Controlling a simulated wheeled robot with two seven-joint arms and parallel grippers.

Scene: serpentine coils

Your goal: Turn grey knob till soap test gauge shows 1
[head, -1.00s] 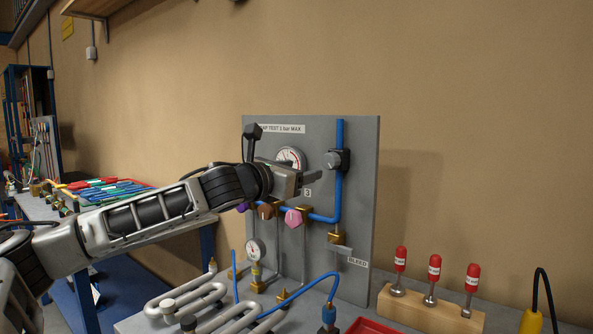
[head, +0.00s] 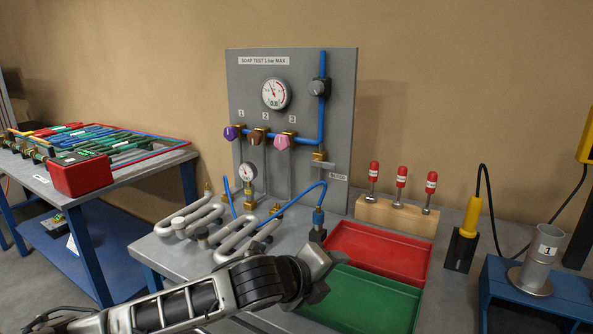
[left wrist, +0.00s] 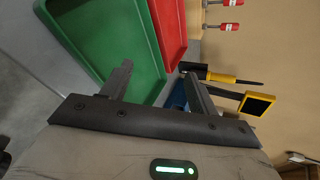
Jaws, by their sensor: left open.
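The grey panel (head: 342,120) labelled "SOAP TEST 1 bar MAX" stands at the back of the bench. The grey knob (head: 318,87) sits on the blue pipe at its upper right. The round gauge (head: 275,94) is left of the knob; its small readout looks like 0.9, too small to be sure, and the needle points up and left. My left gripper (head: 322,275) is low in front of the panel, over the edge of the green tray, well away from the knob. In the left wrist view its two fingers (left wrist: 158,88) are apart with nothing between them. My right gripper is not seen.
Purple, brown and pink knobs (head: 283,142) line the panel below the gauge. Bent grey coils (head: 190,222) lie at its foot. A red tray (head: 385,252), a green tray (head: 365,305) and a wooden block with red-capped tools (head: 395,217) occupy the right side.

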